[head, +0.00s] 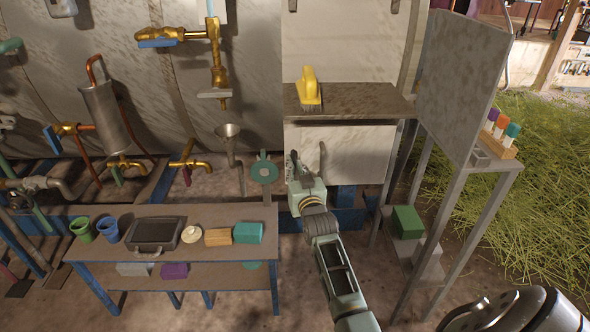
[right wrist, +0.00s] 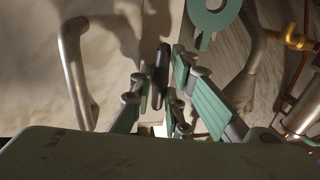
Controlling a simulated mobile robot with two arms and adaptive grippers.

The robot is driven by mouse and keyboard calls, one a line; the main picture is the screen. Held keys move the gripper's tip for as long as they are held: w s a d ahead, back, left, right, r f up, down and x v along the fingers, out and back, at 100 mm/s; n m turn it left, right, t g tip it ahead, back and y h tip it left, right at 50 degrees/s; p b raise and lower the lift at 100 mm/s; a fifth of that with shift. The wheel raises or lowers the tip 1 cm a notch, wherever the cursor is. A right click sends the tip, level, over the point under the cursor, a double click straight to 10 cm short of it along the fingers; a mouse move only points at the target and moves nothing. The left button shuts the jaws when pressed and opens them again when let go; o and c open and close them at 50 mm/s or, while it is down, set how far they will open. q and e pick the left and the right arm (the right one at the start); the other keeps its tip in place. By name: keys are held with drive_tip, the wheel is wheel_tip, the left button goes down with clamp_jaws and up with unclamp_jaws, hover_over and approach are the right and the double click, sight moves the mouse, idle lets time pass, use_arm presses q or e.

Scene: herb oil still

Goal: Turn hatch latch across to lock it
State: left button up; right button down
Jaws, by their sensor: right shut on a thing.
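The pale metal hatch (head: 360,155) sits upright below the brown shelf in the head view, with a bar handle (head: 322,156). The handle also shows at the left in the right wrist view (right wrist: 76,72). My right gripper (head: 295,166) is at the hatch's left edge. In the right wrist view, the dark narrow latch (right wrist: 161,65) lies between the green-padded fingers of my right gripper (right wrist: 160,95), which is shut on it. The latch runs nearly upright in that view. Its base is mostly hidden by the fingers. My left gripper is not in view.
A teal ring-shaped part (head: 265,171) stands close left of my right gripper. The shelf (head: 350,99) above carries a yellow brush (head: 309,87). A workbench (head: 180,256) with cups and boxes is at lower left. A grey panel stand (head: 462,85) bounds the right.

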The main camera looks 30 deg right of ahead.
drive_tip(key=shift+a+m, duration=0.1)
drive_tip(key=shift+m, duration=0.3)
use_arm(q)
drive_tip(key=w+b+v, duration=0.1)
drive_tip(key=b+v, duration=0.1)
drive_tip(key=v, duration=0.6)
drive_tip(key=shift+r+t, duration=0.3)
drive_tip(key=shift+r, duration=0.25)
use_arm(e)
drive_tip(key=shift+w+a+r+m+h, duration=0.15)
drive_tip(key=shift+m+h, duration=0.6)
drive_tip(key=shift+m, duration=2.6)
drive_tip(key=shift+w+a+f+m+h, duration=0.15)
drive_tip(key=shift+m+h, duration=0.65)
drive_tip(key=shift+m, duration=2.5)
drive_tip(key=shift+w+a+r+m+h, duration=0.15)
drive_tip(key=shift+m+h, duration=0.6)
drive_tip(key=shift+m, duration=2.6)
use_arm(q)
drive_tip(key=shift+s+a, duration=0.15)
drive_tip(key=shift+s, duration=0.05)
use_arm(e)
drive_tip(key=shift+s, duration=0.1)
drive_tip(key=c, duration=1.7)
unclamp_jaws()
drive_tip(key=shift+c, duration=0.2)
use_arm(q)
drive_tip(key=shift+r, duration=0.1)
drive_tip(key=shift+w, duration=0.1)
